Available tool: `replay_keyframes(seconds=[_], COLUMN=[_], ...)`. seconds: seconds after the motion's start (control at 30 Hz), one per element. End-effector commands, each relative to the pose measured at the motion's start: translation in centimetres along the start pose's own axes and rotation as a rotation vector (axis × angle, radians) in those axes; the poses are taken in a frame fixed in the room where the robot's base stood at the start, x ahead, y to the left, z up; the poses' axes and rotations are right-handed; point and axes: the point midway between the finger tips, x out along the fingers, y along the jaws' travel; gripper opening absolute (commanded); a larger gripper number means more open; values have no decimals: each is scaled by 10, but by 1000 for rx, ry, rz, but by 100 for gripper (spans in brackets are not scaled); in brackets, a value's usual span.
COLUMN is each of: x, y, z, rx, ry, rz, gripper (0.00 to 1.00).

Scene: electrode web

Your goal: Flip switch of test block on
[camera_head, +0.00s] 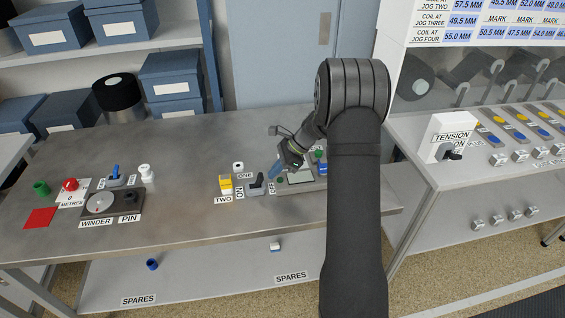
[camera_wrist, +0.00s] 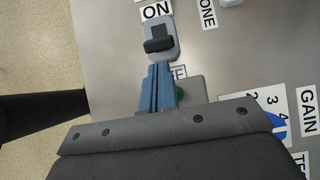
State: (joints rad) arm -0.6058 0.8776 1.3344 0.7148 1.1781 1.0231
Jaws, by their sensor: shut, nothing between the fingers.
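The switch (camera_head: 257,187) sits on the table with an ON label (camera_head: 240,191) to its left and an OFF label to its right. In the wrist view its light grey housing (camera_wrist: 164,24) carries a black lever (camera_wrist: 159,45), whose wide end lies toward the OFF side, though its exact tilt is hard to tell. My gripper (camera_head: 273,174) is at the switch's right, on the OFF side. In the wrist view my gripper's blue fingers (camera_wrist: 158,67) are shut and empty, their tips just short of the lever. I cannot tell whether they touch it. They partly hide the OFF label (camera_wrist: 178,71).
A yellow block (camera_head: 225,182) labelled TWO stands left of the switch, and a small white piece (camera_head: 238,167) by ONE behind it. A grey panel with a green button (camera_wrist: 181,94) and a GAIN dial (camera_wrist: 279,124) lies close by my gripper.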

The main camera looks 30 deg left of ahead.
Motion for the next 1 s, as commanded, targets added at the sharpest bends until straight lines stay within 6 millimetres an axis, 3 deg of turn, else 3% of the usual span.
replay_keyframes(seconds=[0.2,1.0], x=[15,15], y=[0,0], z=[0,6], rx=[0,-1], ry=[1,71], rz=[0,0], gripper=[0,0])
